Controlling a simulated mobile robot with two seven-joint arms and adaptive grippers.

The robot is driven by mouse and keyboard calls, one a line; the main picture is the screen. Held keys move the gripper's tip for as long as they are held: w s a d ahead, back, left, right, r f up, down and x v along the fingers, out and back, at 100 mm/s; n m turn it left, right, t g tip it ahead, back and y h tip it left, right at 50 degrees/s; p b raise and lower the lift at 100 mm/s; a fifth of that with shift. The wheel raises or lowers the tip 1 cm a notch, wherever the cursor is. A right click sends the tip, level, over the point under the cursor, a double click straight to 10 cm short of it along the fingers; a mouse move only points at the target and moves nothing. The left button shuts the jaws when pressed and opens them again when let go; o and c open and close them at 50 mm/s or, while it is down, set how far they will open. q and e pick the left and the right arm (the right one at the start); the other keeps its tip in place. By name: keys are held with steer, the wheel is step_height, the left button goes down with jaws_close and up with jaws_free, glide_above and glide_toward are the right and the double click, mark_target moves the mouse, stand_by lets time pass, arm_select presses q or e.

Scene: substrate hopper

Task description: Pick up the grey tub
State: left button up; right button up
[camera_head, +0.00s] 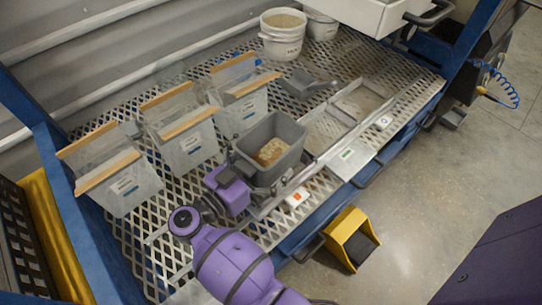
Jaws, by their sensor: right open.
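The grey tub (288,155) stands upright on the metal mesh deck, near the middle of the view. It is open at the top, with pale brown material at its bottom. My right gripper (246,172) is open at the tub's near left side, its purple body close to the tub's wall. Whether its fingers touch the tub cannot be told, as they are partly hidden against the dark wall. My left gripper is not in view.
Several clear bins with wooden rims (188,143) stand left of the tub. White buckets (283,36) stand at the back. A grey scoop (303,83) lies behind the tub, and a metal-railed frame (349,107) is to its right.

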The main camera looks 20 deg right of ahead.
steer(key=c, duration=1.9)
steer(key=shift+r, duration=0.2)
steer(key=shift+r, duration=0.25)
steer(key=s+d+r+p, duration=0.1)
steer(key=r, duration=0.2)
steer(key=s+d+r+p, duration=0.1)
steer(key=r+p, duration=0.1)
steer(key=r, duration=0.1)
steer(key=s+d+r+p, duration=0.1)
steer(key=d+r+p, duration=0.1)
steer(key=shift+d+r, duration=0.1)
steer(key=shift+r, duration=0.3)
steer(key=s+d+r+p, duration=0.3)
steer(key=s+d, duration=0.2)
steer(key=d, duration=0.2)
steer(key=shift+r, duration=0.25)
steer(key=shift+r, duration=0.1)
